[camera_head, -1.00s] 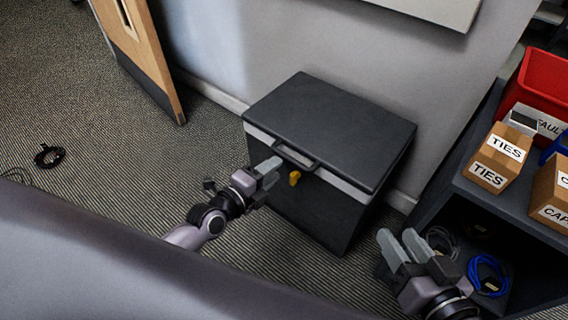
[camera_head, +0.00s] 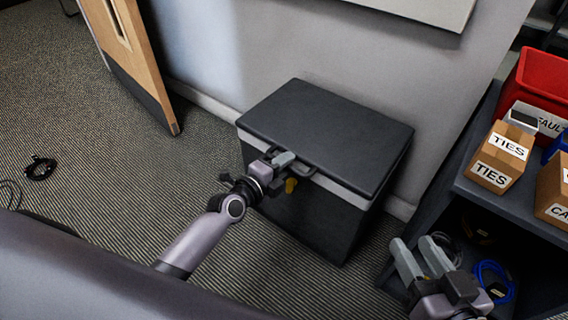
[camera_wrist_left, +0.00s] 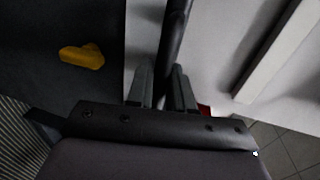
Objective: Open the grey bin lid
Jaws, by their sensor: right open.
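The grey bin (camera_head: 325,222) stands on the floor against the wall, with a pale band under its rim. Its dark lid (camera_head: 325,130) lies shut. A dark loop handle (camera_head: 308,172) sticks out at the lid's front edge. My left gripper (camera_head: 284,158) is at this handle. In the left wrist view, the handle bar (camera_wrist_left: 178,30) runs down between the two fingers (camera_wrist_left: 162,88); whether they squeeze it is unclear. A yellow piece (camera_head: 291,185) on the bin's front is just below, and it also shows in the left wrist view (camera_wrist_left: 82,56). My right gripper (camera_head: 420,257) is open and empty, right of the bin.
A dark shelf unit (camera_head: 505,200) stands at the right, with boxes marked TIES (camera_head: 500,157) and a red bin (camera_head: 545,85) on top, and blue cable (camera_head: 493,280) below. A wooden door (camera_head: 125,55) stands at the left. Black cable (camera_head: 40,168) lies on the carpet.

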